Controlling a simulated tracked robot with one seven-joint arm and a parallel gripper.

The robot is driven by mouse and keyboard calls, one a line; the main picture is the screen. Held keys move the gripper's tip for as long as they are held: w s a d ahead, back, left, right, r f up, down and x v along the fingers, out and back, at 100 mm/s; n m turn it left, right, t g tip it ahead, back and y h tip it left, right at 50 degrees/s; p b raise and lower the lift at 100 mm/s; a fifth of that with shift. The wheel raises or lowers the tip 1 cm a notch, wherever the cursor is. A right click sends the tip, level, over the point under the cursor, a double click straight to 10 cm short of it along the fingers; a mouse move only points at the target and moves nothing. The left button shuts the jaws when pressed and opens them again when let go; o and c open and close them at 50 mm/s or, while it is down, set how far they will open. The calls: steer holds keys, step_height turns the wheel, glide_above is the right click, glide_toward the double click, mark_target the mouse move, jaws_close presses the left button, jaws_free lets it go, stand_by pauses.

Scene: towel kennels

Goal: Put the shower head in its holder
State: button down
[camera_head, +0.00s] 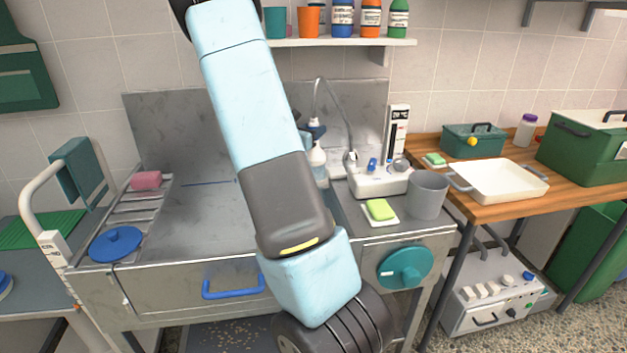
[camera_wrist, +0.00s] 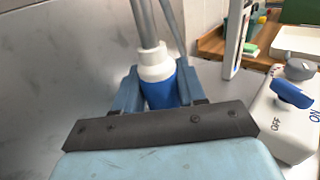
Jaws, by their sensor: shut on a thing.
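In the wrist view, my gripper (camera_wrist: 158,88) is shut on the shower head (camera_wrist: 160,82), a blue piece with a white collar. Grey tube or hose runs up from the collar. In the head view the hose (camera_head: 320,84) arches over to a white control unit (camera_head: 378,182); my arm hides most of the gripper and shower head. The unit, also in the wrist view (camera_wrist: 292,135), has a blue lever (camera_wrist: 290,93) marked OFF and ON. A grey round piece (camera_wrist: 300,69) sits behind the lever. I cannot tell which part is the holder.
The steel basin's left part is mostly clear.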

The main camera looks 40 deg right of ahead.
steer(key=shift+f, duration=0.4)
steer(key=shift+f, duration=0.95)
steer(key=shift+f, duration=0.1)
steer(key=shift+f, duration=0.95)
steer(key=shift+f, duration=0.8)
stand_by(0.5)
steer(key=c, duration=0.6)
jaws_free()
steer(key=shift+o, duration=0.2)
